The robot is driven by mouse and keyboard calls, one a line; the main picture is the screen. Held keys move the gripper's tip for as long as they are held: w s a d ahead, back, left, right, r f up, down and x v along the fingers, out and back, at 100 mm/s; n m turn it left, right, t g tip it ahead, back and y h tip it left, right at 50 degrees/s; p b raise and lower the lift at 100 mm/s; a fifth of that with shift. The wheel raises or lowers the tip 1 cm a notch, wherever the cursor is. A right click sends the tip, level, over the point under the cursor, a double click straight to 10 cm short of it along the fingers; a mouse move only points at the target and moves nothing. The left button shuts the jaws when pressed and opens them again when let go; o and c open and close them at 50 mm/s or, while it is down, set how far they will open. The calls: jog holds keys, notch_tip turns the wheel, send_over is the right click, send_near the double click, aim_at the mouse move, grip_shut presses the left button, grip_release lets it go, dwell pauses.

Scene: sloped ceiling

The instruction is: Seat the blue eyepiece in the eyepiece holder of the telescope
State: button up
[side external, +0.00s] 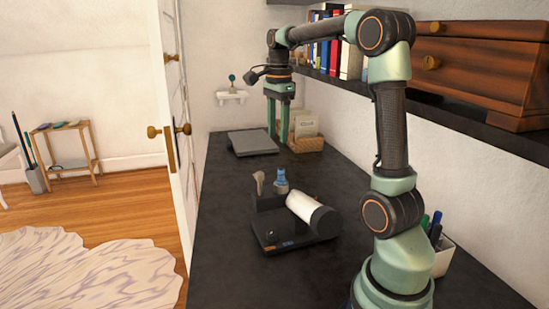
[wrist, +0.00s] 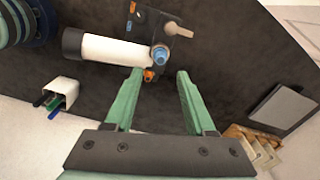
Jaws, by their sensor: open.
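The telescope has a white tube (side external: 303,206) with a black end, on a dark base (side external: 270,243); the tube also shows in the wrist view (wrist: 112,48). The blue eyepiece (side external: 281,181) stands upright at the tube's rear end, where the holder is. In the wrist view the eyepiece (wrist: 161,57) has a pale ring around or under it; I cannot tell how deep it sits. My gripper (side external: 278,138) is open and empty, pointing down, above and beyond the telescope.
A beige knob-like piece (side external: 259,182) rises beside the eyepiece. A white pen cup (side external: 444,258) stands near my base. A shelf (side external: 470,120) runs along the right wall.

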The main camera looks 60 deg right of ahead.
jog(key=s+a+f+n+t, duration=0.2)
jog(key=a+n, duration=0.9)
jog(key=n, duration=0.1)
jog(key=s+a+f+n+t, duration=0.2)
jog(key=s+a+n+t, duration=0.1)
jog(key=a+n, duration=0.8)
jog(key=shift+s+a+n, duration=0.25)
jog(key=shift+a+n, duration=0.05)
jog(key=shift+n, duration=0.1)
jog(key=shift+o, duration=0.3)
